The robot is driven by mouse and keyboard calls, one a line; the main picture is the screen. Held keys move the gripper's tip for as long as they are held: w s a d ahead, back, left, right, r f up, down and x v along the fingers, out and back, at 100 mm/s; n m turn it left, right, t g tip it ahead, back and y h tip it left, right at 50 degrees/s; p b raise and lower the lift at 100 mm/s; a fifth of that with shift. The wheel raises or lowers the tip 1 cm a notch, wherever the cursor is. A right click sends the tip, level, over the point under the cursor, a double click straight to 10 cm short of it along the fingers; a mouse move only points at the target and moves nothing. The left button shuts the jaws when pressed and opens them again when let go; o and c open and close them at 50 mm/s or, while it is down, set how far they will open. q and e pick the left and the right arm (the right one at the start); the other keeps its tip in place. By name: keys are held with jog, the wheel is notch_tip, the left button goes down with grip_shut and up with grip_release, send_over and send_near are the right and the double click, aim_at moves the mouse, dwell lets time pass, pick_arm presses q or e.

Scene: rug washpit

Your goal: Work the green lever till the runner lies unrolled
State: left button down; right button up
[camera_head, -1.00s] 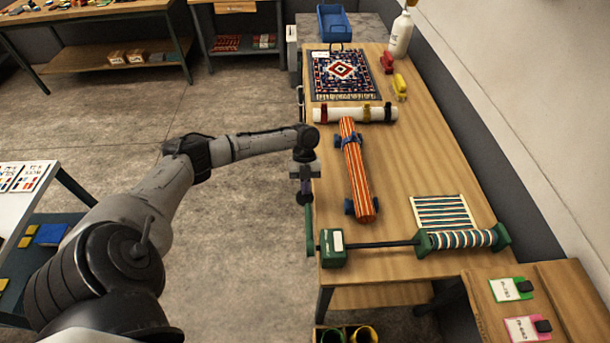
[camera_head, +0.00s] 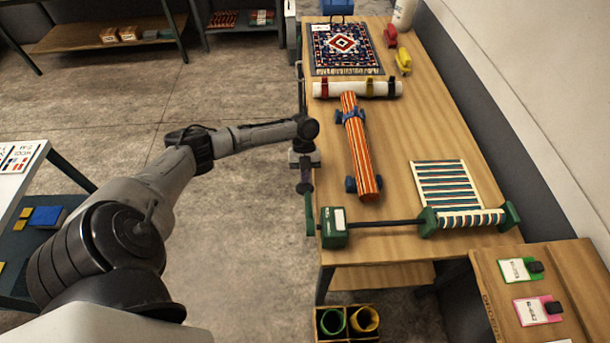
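The runner (camera_head: 450,187) has green, white and red stripes. One part lies flat on the table behind its roller, and the rest is still wound on the roller (camera_head: 470,219) between green end pieces. A dark rod joins the roller to a green box (camera_head: 334,229). The green lever (camera_head: 310,217) stands upright at the box's left side, by the table edge. My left gripper (camera_head: 305,189) points down at the lever's upper end. Its fingers are small and dark, so I cannot tell whether they are closed on the lever. My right gripper is not in view.
An orange striped roll (camera_head: 361,150) on blue supports lies behind the box. Beyond it are a white roll (camera_head: 357,89) and a patterned rug (camera_head: 346,48). Bare table (camera_head: 440,120) lies behind the runner's flat part. A side table (camera_head: 560,290) with tags stands front right.

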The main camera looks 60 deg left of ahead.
pick_arm(q)
jog(key=shift+f, duration=0.15)
jog(key=w+a+f+v, duration=0.1)
jog(key=a+v, duration=0.1)
jog(key=v, duration=1.1)
jog(key=shift+w+a+p, duration=0.2)
jog(key=shift+p, duration=0.1)
dwell(1.0)
dwell(0.3)
